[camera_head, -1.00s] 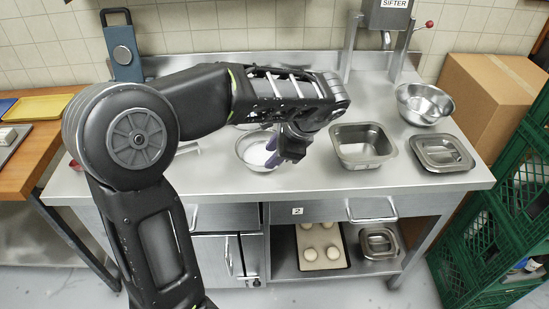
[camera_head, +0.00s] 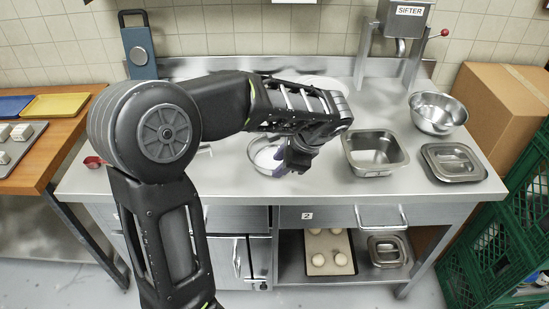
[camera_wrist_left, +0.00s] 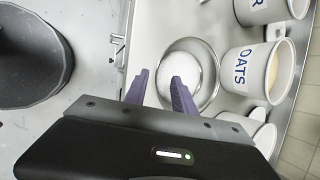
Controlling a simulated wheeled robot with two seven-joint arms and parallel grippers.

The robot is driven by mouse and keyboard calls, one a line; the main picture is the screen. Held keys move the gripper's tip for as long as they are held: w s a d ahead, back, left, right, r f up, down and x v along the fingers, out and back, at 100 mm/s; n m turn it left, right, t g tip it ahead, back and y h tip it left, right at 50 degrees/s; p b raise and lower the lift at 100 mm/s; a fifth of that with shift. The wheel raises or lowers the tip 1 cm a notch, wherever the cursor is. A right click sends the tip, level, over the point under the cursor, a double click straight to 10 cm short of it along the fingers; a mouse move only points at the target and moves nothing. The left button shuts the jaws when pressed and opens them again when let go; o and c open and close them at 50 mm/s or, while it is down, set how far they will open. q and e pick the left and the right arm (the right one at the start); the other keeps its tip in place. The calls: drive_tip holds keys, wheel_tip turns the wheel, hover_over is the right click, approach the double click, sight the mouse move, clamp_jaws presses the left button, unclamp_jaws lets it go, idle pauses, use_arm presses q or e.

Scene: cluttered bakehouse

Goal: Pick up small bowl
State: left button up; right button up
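The small bowl (camera_head: 258,160) is round, shiny metal and holds something white. It stands on the steel table, partly hidden behind my left gripper in the head view. My left gripper (camera_head: 281,171) is pointed down at the bowl's right side. In the left wrist view, the two purple fingers of my left gripper (camera_wrist_left: 160,76) are apart with nothing held between them. The near rim of the small bowl (camera_wrist_left: 211,68) lies by the fingertips. I cannot tell whether they touch it. My right gripper is in no view.
A square steel pan (camera_head: 373,168), a lidded steel pan (camera_head: 453,165) and a larger metal bowl (camera_head: 437,112) stand to the right. A white OATS container (camera_wrist_left: 240,72) is close beside the small bowl. The sifter (camera_head: 402,18) stands behind.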

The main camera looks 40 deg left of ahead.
use_arm(q)
drive_tip(key=p+x, duration=0.1)
drive_tip(key=x, duration=0.3)
drive_tip(key=shift+a+f, duration=0.1)
drive_tip(key=shift+f, duration=0.25)
drive_tip(key=shift+c, duration=0.3)
clamp_jaws()
idle(1.1)
